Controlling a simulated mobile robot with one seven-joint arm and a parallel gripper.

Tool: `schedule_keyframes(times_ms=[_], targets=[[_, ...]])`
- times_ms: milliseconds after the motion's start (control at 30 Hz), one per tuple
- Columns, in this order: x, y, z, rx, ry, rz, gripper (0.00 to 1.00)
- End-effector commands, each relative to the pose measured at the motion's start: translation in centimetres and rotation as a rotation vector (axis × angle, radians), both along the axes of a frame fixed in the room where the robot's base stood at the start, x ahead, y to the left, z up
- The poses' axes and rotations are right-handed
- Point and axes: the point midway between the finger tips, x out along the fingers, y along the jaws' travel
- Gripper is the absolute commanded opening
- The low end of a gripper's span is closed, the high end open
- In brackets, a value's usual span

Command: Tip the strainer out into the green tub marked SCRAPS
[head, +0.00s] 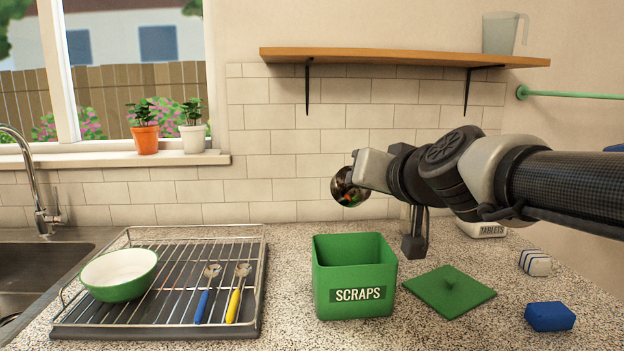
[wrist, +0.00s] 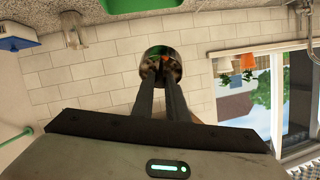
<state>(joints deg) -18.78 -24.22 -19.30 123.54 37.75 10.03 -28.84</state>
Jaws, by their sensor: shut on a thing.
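My gripper (head: 357,176) is shut on the strainer (head: 343,181), a small dark, shiny metal bowl. The strainer is in the air above the back part of the green tub, clear of it. It looks tilted, with coloured scraps (head: 350,198) visible inside; its exact angle is hard to tell. In the wrist view the strainer (wrist: 160,58) sits at the ends of both fingers (wrist: 160,82). The green tub (head: 353,278), marked SCRAPS, stands open on the counter; its edge also shows at the top of the wrist view (wrist: 138,5).
A green lid (head: 450,292) lies right of the tub, with a blue block (head: 549,316) and a striped block (head: 535,262) beyond. A dish rack (head: 160,322) with a bowl (head: 121,275) and two spoons is at left. A shelf (head: 400,57) hangs above.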

Motion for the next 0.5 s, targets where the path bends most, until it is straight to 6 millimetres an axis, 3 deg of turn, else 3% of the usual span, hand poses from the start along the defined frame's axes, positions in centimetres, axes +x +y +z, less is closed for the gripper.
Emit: schedule_keyframes(times_ms=[500], targets=[[-0.43, 0.30, 0.28, 0.015, -0.045, 0.010, 0.00]])
